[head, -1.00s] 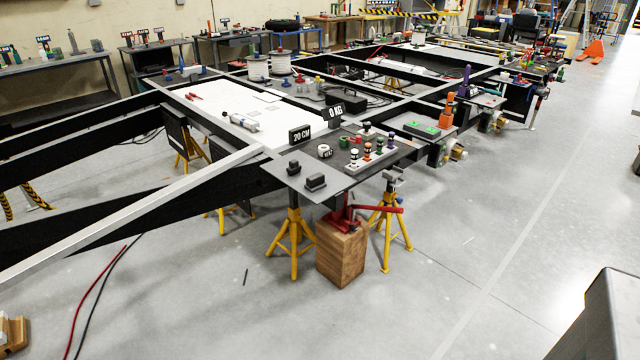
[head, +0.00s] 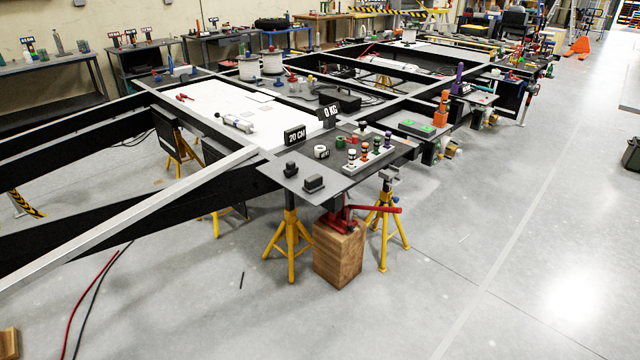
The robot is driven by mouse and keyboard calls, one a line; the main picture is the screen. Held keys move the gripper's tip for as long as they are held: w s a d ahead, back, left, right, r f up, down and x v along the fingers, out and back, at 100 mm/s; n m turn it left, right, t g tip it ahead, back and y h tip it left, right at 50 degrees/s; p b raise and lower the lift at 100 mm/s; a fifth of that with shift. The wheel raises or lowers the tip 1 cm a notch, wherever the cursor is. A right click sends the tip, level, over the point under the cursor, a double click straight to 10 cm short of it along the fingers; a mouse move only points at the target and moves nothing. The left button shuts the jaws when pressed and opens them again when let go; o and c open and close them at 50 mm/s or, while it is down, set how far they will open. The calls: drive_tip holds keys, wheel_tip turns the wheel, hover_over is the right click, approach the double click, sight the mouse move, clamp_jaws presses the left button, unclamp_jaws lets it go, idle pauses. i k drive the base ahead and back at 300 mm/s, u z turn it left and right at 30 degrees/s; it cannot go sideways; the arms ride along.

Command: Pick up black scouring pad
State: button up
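Two small black block-like objects lie on the grey corner plate (head: 288,181) of the chassis, one at the back (head: 291,169) and one nearer the front (head: 314,184). I cannot tell at this size whether either is the black scouring pad, and no other thing in view is clearly it. My gripper is not in view.
A "20 CM" sign (head: 294,135) and a "0 KG" sign (head: 328,113) stand near the plate. A rack of coloured bottles (head: 365,152) is to its right. Yellow stands (head: 290,240) and a wooden block (head: 339,255) are below. The floor at right is open.

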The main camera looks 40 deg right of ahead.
sight(313, 183)
drive_tip(key=u, duration=0.1)
drive_tip(key=i, duration=1.05)
drive_tip(key=u, duration=0.4)
